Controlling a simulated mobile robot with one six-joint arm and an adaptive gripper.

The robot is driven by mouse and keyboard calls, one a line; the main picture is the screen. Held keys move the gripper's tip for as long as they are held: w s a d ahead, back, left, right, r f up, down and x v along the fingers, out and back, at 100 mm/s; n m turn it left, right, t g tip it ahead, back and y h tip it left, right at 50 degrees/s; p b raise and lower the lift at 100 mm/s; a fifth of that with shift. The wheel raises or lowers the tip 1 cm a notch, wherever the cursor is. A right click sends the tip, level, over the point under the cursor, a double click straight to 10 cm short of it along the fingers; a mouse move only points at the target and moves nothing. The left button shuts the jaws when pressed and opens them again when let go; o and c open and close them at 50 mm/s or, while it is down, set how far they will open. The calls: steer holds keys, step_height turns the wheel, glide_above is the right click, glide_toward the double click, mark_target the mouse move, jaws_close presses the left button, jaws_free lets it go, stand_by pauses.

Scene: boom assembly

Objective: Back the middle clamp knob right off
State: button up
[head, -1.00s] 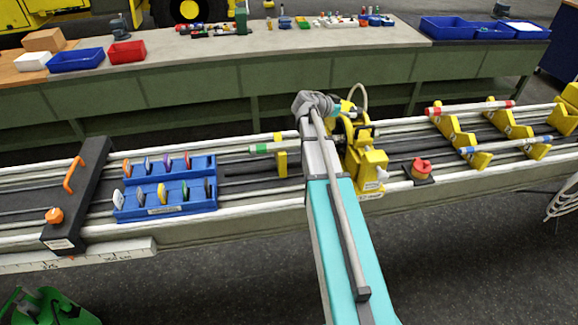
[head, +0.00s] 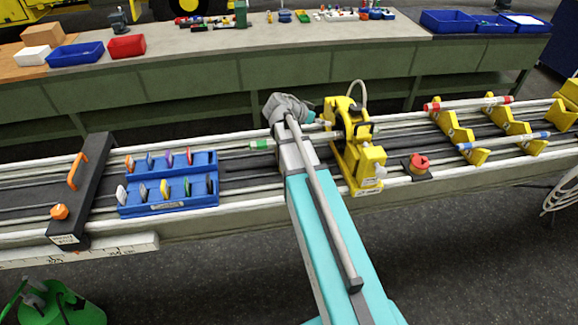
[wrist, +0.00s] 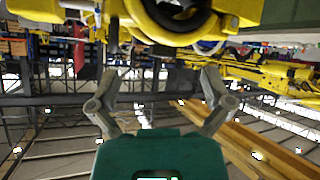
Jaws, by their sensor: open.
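The yellow clamp machine (head: 367,160) stands on the rails right of my arm, with a round ring in its upper part. In the wrist view the machine's yellow body (wrist: 235,12) and ring fill the top edge. I cannot make out the middle clamp knob for certain. My gripper (wrist: 158,82) is open, with its two grey fingers spread wide and nothing between them. In the head view my gripper (head: 318,121) is small, partly hidden by my wrist, and just left of the machine. I cannot tell whether it touches anything.
A blue rack (head: 170,207) of coloured discs sits on the rails at left, beside a black crossbar (head: 88,185) with orange handles. A red button (head: 419,162) is right of the machine. Several yellow V-supports (head: 465,139) hold tubes farther right. A workbench (head: 300,55) runs behind.

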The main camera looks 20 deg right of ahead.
steer(key=s+a+f+n+y+b, duration=0.1)
steer(key=s+a+f+n+y, duration=0.2)
steer(key=a, duration=0.4)
steer(key=s+a+f+n+y+b, duration=0.1)
steer(key=s+a+f+n+y, duration=0.2)
steer(key=s+a+f+n, duration=0.1)
steer(key=shift+a+f+n, duration=0.5)
steer(key=shift+a+f, duration=0.7)
steer(key=shift+a, duration=0.5)
steer(key=s+a+f+n+y, duration=0.1)
steer(key=s+a+n+y, duration=0.1)
steer(key=a, duration=0.4)
steer(key=s+a+n+g+y, duration=0.1)
steer(key=s+a+n+y, duration=0.2)
steer(key=s+a+n, duration=0.1)
steer(key=shift+s+a+f+n+y, duration=0.35)
steer(key=shift+s+a, duration=0.2)
steer(key=shift+a, duration=0.65)
